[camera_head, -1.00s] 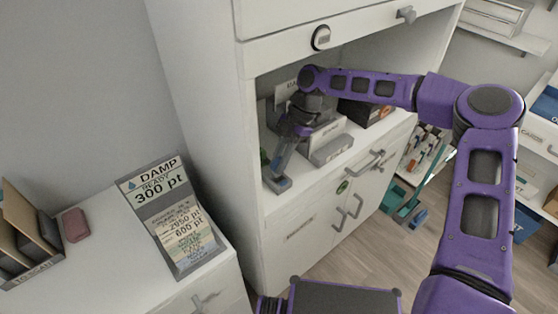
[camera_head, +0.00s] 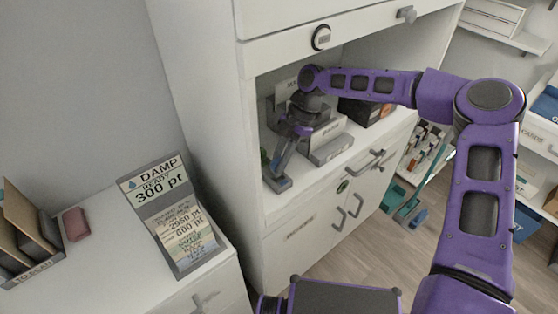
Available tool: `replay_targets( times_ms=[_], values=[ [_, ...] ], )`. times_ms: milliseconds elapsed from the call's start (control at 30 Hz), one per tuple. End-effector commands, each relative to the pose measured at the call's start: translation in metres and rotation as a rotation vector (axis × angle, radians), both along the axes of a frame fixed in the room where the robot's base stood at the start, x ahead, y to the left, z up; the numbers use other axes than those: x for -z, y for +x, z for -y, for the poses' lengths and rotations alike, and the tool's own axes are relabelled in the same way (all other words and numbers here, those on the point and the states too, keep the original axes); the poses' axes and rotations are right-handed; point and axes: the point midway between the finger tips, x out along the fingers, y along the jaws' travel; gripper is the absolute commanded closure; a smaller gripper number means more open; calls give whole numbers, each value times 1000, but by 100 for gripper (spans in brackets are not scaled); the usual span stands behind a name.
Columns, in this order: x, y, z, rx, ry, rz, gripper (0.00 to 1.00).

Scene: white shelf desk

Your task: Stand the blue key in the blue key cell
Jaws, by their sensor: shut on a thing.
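My gripper (camera_head: 284,158) reaches down into the open niche of the white shelf desk (camera_head: 192,120), near its left front edge. It is shut on a narrow grey-blue piece, seemingly the blue key, which is too small and too covered by the fingers to make out clearly. A low grey-blue block (camera_head: 279,184) lies at the fingertips on the niche floor. I cannot tell whether it is the blue key cell or whether the key touches it.
Grey labelled boxes (camera_head: 330,150) stand right of the gripper in the niche, with a dark box (camera_head: 365,110) beyond. A small green thing (camera_head: 265,156) is close on its left. A drawer (camera_head: 330,36) overhangs the niche. A sign stand (camera_head: 170,215) and pink block (camera_head: 76,224) are on the left cabinet.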

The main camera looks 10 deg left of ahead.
Motion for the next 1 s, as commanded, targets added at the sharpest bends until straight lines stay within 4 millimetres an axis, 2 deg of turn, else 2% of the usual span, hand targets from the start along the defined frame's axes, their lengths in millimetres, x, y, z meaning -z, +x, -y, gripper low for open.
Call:
replay_targets(
  times_ms=[467,1000],
  values=[
    [1,0,0,0,0,0,100],
    [14,0,0,-1,0,1,100]
  ],
)
